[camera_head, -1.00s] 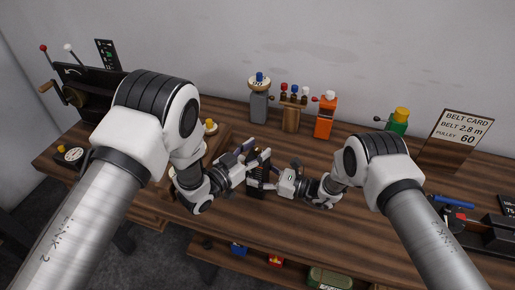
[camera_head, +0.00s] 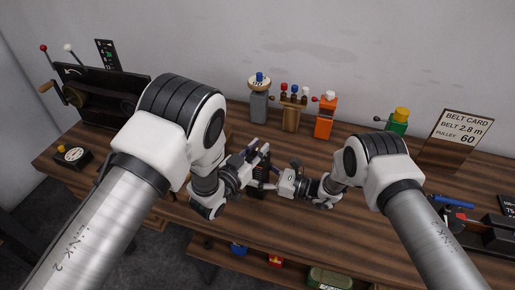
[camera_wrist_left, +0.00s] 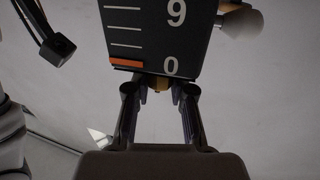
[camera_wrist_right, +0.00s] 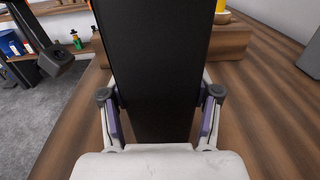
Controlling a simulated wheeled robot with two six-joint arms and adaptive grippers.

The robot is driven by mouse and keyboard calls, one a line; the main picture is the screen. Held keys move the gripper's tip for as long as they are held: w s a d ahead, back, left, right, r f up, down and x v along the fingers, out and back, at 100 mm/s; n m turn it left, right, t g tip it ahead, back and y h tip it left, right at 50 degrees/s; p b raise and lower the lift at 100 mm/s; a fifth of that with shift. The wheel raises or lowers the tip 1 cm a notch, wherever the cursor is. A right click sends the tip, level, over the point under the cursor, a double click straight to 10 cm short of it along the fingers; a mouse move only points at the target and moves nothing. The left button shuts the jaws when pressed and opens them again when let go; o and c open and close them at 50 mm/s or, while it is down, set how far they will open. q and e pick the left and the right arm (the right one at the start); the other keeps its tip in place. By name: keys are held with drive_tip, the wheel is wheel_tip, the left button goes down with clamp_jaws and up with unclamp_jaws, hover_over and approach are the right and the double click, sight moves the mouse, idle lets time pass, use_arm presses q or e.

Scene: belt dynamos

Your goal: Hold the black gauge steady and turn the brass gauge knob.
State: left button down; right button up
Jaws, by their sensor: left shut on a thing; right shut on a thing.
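The black gauge (camera_head: 262,174) stands near the middle of the bench, partly covered by my grippers. Its dark face (camera_wrist_left: 150,30) fills the top of the left wrist view, with white marks, a 9, a 0 and an orange bar beside the 0. My right gripper (camera_wrist_right: 160,98) is shut on the gauge body (camera_wrist_right: 155,60), with one finger on each side.
Behind stand a grey post (camera_head: 259,106), a wooden rack (camera_head: 291,117) with colored knobs, an orange block (camera_head: 325,118) and a green block (camera_head: 397,124). A belt card (camera_head: 462,132) stands at right. A dark cranked machine (camera_head: 95,95) is at left. Bench in front is clear.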

use_arm(q)
drive_tip(key=c, duration=1)
unclamp_jaws()
drive_tip(key=shift+a, duration=0.1)
drive_tip(key=v, duration=1.2)
use_arm(e)
drive_tip(key=o, duration=1.7)
